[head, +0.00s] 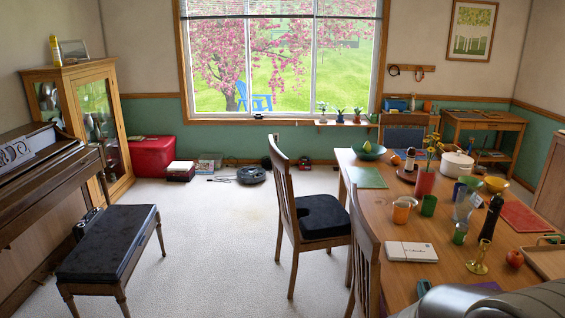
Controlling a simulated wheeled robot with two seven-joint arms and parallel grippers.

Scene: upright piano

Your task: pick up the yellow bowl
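The yellow bowl (496,184) is small and stands upright on the wooden dining table (400,275), toward its far right part. It is to the right of a green bowl (471,182) and beyond the dark pepper mill. Neither of my grippers shows in the head view. A grey rounded part at the bottom right corner looks like a piece of my own arm and covers the near edge of the table.
A piano bench (108,250) is at left. Carpet (215,250) between is clear.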

